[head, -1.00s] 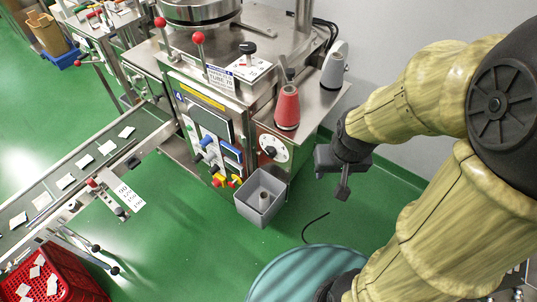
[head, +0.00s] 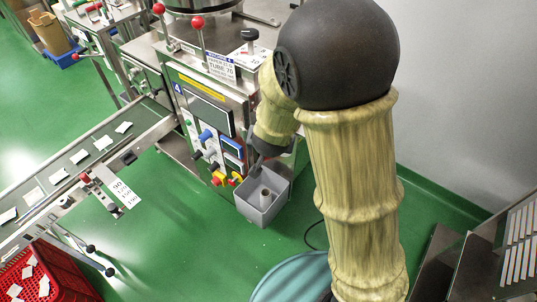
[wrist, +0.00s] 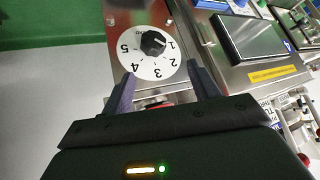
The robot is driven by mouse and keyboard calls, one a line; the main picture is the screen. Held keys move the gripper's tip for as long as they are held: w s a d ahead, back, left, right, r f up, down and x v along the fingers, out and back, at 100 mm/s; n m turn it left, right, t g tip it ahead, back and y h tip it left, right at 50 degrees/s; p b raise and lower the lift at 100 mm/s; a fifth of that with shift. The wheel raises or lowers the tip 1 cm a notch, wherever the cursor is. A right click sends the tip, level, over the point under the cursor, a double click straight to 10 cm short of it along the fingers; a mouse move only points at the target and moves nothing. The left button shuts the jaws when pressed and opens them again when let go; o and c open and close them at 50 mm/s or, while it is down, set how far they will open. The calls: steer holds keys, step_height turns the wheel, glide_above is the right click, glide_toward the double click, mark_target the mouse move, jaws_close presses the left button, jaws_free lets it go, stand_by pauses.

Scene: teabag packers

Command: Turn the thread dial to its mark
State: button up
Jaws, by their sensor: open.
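The thread dial (wrist: 133,61) is a white disc with numbers 1 to 5 and a black knob (wrist: 152,42) at its centre. It shows in the wrist view on a metal panel. A pale line on the knob points roughly towards the 1. I cannot make out a separate target mark. My gripper (wrist: 161,70) is open, its two dark fingertips spread to either side just below the dial in the picture. The knob lies beyond the tips, not between the fingers. In the head view my arm hides the dial, and only part of my gripper (head: 256,164) shows.
A grey bin (head: 262,207) sits below the panel front. Coloured buttons and a blue knob (head: 206,136) are left of my arm. A conveyor (head: 75,172) carries white packets at left, above a red crate (head: 15,270). Open green floor lies between.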

steer(key=a+f+m+t+h+b, duration=0.2)
steer(key=a+f+t+h+b, duration=0.25)
steer(key=a+f, duration=0.25)
steer(key=s+a+f+m+t+h+b, duration=0.1)
steer(key=s+a+h+b, duration=0.3)
steer(key=s, duration=0.6)
steer(key=shift+f+m+t+h, duration=0.4)
steer(key=shift+f+t+h, duration=0.1)
steer(key=shift+h, duration=0.65)
steer(key=x, duration=1.7)
steer(key=shift+w, duration=0.15)
steer(key=c, duration=1)
steer(key=shift+o, duration=0.2)
steer(key=shift+f+b, duration=0.1)
steer(key=shift+b, duration=0.2)
